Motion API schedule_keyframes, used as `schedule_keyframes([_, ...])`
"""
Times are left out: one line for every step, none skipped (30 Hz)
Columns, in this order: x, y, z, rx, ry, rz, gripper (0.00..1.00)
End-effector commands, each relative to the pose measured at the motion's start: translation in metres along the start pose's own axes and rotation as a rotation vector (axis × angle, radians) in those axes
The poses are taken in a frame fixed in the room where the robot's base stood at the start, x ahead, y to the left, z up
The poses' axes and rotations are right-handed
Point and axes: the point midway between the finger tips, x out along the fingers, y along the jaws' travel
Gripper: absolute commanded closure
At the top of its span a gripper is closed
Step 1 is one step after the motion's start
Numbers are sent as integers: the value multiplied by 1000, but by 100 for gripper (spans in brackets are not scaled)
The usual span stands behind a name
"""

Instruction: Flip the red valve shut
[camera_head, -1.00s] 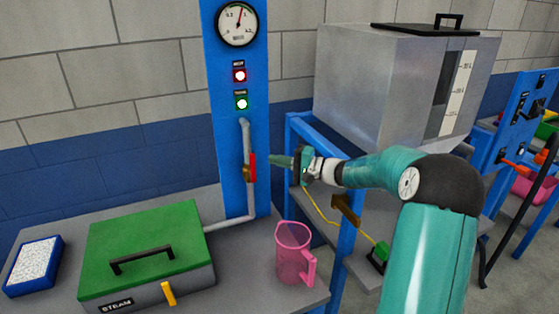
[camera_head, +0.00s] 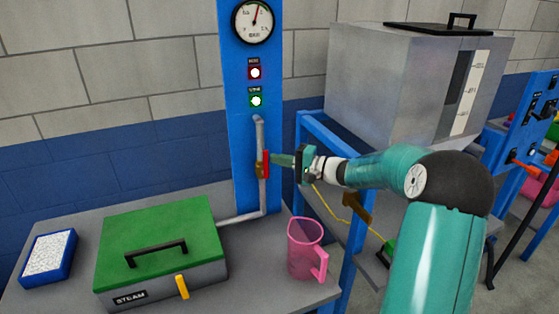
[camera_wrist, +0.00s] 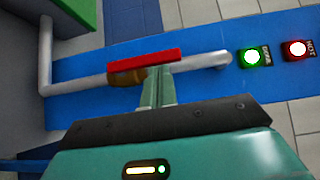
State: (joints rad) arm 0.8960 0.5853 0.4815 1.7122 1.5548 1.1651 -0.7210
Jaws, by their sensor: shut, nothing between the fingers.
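The red valve handle (camera_head: 266,163) is a flat bar on a brass valve body (camera_head: 261,171) in the grey pipe on the blue panel. The handle lies roughly along the pipe, upright in the head view. In the wrist view the red handle (camera_wrist: 145,60) runs across the top of the brass body (camera_wrist: 126,78). My gripper (camera_head: 273,160) is shut and empty, its fingertips right at the handle's right side. In the wrist view the fingertips (camera_wrist: 158,72) end at the handle; whether they touch it I cannot tell.
A green-lidded steam box (camera_head: 160,240), a blue tray (camera_head: 48,257) and a pink jug (camera_head: 305,250) stand on the grey table. A gauge (camera_head: 253,21) and two lit lamps sit above the valve. A large metal tank (camera_head: 400,85) stands behind my arm.

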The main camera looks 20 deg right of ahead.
Motion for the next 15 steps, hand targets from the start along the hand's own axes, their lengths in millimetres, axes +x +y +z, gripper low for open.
schedule_keyframes([0, -1, 0, -10, 0, 9, 100])
schedule_keyframes([1, -1, 1, -15, 0, 14, 100])
schedule_keyframes([1, -1, 1, -20, 0, 20, 100])
schedule_keyframes([1, -1, 1, -22, 0, 22, 100])
schedule_keyframes([1, -1, 2, -24, 0, 24, 100])
schedule_keyframes([2, -1, 2, -27, 0, 27, 100])
schedule_keyframes([2, -2, 2, -30, -1, 30, 100])
schedule_keyframes([2, -2, 2, -33, -1, 32, 100])
schedule_keyframes([3, -2, 3, -36, -1, 36, 100])
schedule_keyframes([3, -2, 3, -39, -1, 38, 100])
schedule_keyframes([4, -2, 4, -42, -2, 41, 100])
schedule_keyframes([4, -3, 4, -46, -2, 45, 100])
schedule_keyframes([5, -3, 4, -50, -2, 49, 100])
schedule_keyframes([5, -3, 5, -55, -2, 53, 100])
schedule_keyframes([6, -4, 5, -62, -2, 61, 100])
